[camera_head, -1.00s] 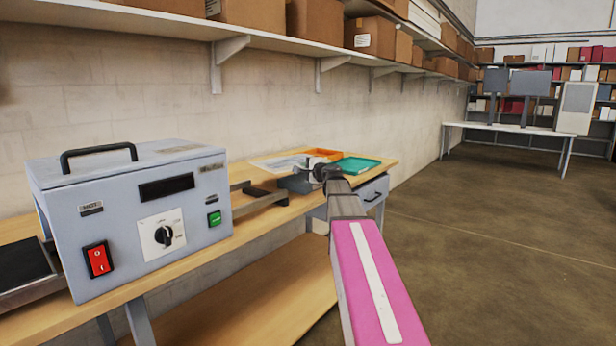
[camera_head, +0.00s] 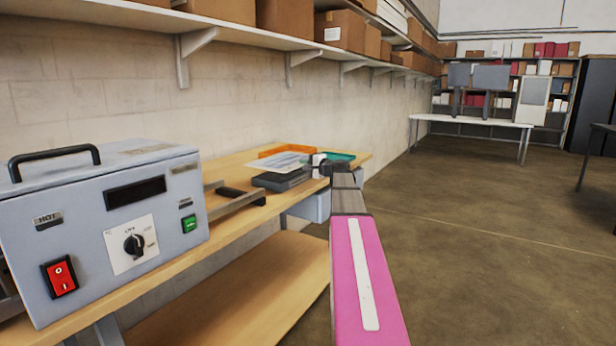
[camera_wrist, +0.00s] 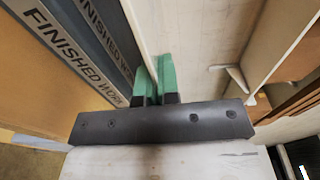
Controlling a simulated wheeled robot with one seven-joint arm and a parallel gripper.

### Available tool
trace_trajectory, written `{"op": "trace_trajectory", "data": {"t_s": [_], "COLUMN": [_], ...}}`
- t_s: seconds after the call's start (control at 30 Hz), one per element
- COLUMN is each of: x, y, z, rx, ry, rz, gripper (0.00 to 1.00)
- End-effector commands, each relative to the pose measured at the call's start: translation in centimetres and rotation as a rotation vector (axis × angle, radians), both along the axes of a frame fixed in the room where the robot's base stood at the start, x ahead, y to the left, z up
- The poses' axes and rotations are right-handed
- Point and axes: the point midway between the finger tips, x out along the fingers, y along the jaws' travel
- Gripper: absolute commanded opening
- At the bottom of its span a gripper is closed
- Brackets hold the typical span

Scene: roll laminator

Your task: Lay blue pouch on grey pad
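A pale, translucent sheet, which looks like the pouch (camera_head: 284,161), reaches left from my gripper (camera_head: 319,160) above the grey pad (camera_head: 282,181) in the head view. Its blue colour is hard to make out. In the wrist view my gripper (camera_wrist: 156,78) has its green fingertips close together, with a thin pale edge running up from between them. This fits the pouch held edge-on. Whether the pouch touches the pad cannot be told. A dark grey surface marked FINISHED WORK (camera_wrist: 92,50) lies left of the fingers.
The laminator (camera_head: 105,225) fills the bench's near left, with a black-handled metal piece (camera_head: 238,195) beyond it. A shelf with boxes (camera_head: 343,30) hangs above.

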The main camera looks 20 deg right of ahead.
Motion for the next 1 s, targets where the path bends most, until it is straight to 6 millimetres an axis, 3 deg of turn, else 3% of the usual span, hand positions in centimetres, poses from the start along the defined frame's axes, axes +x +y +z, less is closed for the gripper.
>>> {"op": "trace_trajectory", "data": {"t_s": [0.17, 0.33, 0.6, 0.97, 1.0], "x": [-0.2, -0.3, -0.3, -0.3, -0.3], "y": [-1.6, -1.7, -1.7, -1.7, -1.7], "z": [-1.0, -1.9, -5.0, -5.3, -5.3], "rx": [0.002, 0.002, 0.002, 0.001, 0.001], "ry": [0.000, 0.001, 0.000, 0.000, 0.001], "rz": [-0.001, 0.000, -0.001, -0.001, -0.001], "gripper": [0.00, 0.00, 0.00, 0.00, 0.09]}}
